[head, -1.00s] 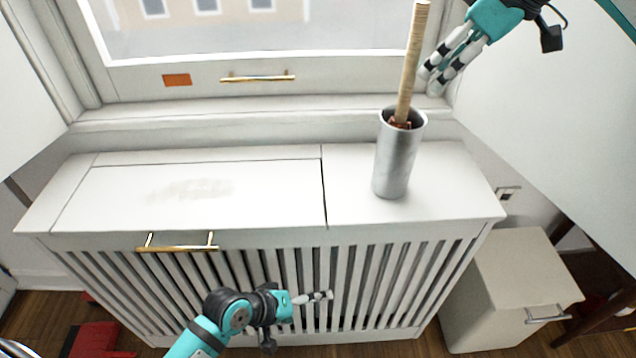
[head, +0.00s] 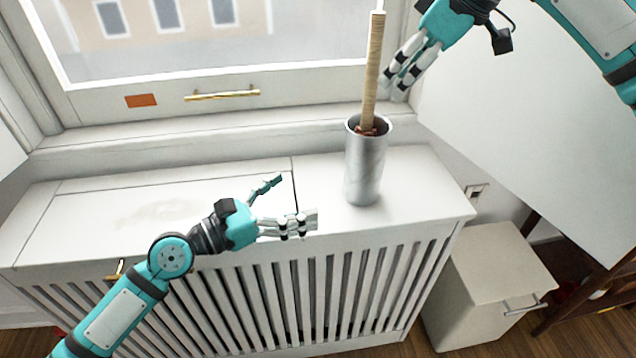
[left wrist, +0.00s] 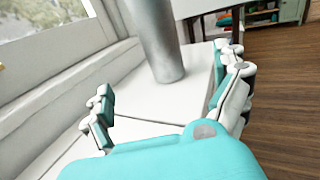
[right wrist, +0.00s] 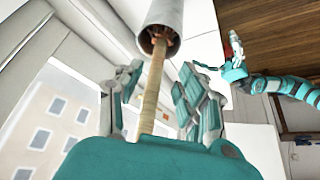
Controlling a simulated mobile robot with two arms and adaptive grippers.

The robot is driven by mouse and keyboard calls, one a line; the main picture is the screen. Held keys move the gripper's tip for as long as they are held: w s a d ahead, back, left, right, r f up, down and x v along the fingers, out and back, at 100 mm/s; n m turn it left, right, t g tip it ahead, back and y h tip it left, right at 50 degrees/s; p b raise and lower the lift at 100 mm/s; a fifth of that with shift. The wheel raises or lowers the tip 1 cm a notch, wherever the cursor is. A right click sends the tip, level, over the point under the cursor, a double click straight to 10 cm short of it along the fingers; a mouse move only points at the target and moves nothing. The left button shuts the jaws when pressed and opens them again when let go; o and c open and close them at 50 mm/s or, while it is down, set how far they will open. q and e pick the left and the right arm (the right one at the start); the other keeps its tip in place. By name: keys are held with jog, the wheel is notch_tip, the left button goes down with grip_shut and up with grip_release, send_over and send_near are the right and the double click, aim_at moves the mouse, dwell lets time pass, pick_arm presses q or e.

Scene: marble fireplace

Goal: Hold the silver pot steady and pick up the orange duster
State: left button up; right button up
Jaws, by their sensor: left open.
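The silver pot (head: 364,170) stands upright on the right part of the white radiator cover. The duster's long wooden handle (head: 373,70) rises from it; its reddish-brown lower end is mostly hidden inside. My left gripper (head: 297,202) is open and empty, left of the pot and apart from it. In the left wrist view the pot (left wrist: 155,40) lies ahead, beyond the spread fingers. My right gripper (head: 396,78) is high, at the right of the handle. In the right wrist view the handle (right wrist: 152,90) shows between its parted fingers, and the pot's mouth (right wrist: 158,38) lies beyond.
The white radiator cover (head: 230,175) has bare room left of the pot. The window frame (head: 300,85), with a brass handle (head: 222,95) and an orange patch (head: 140,100), is behind. A white cabinet (head: 490,280) stands lower right, and a white panel (head: 520,130) is at the right.

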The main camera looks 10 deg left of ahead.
aim_at(364, 166)
pick_arm(q)
jog(key=x, duration=1.7)
jog(key=c, duration=1.3)
